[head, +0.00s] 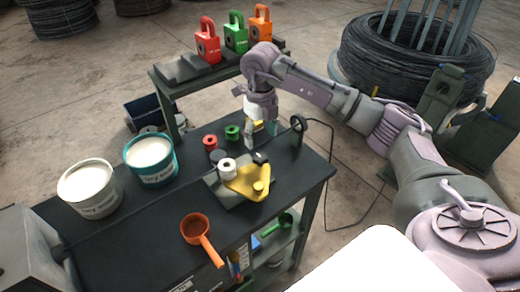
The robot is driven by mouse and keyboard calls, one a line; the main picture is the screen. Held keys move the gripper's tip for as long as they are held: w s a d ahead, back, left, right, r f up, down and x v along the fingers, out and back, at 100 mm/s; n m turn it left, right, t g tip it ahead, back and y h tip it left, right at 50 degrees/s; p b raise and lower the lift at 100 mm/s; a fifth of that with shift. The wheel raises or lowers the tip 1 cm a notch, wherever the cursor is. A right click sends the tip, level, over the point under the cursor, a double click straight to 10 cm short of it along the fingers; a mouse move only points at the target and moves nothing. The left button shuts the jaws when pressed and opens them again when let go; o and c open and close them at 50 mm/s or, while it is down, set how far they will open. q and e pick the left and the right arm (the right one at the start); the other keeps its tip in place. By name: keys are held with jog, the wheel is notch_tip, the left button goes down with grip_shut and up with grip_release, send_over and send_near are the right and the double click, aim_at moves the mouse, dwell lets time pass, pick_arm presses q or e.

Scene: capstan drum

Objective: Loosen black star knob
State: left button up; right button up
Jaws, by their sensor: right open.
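My right gripper (261,138) hangs from the right arm over the back right of the dark workbench (120,235), fingers pointing down and apart. A small dark round piece (218,156) sits beside a white spool (228,168), left of the gripper. A black wheel-like part (298,123) stands at the bench's right edge, right of the gripper. I cannot tell which of these, if either, is the black star knob. The yellow bracket (247,182) lies just in front of the gripper. My left gripper is out of view.
Red (210,142) and green (232,132) spools stand left of the gripper. White (90,188) and teal (150,157) buckets are on the left. An orange dipper (199,229) lies in front. A raised shelf (184,68) with padlock-shaped blocks stands behind.

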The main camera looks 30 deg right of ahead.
aim_at(260, 157)
notch_tip(260, 157, down, 6)
jog(key=shift+f+p, duration=0.1)
jog(key=shift+p, duration=0.85)
jog(key=shift+f, duration=0.8)
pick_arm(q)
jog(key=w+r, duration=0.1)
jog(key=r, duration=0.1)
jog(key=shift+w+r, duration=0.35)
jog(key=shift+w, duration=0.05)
pick_arm(e)
jog(key=c, duration=1.1)
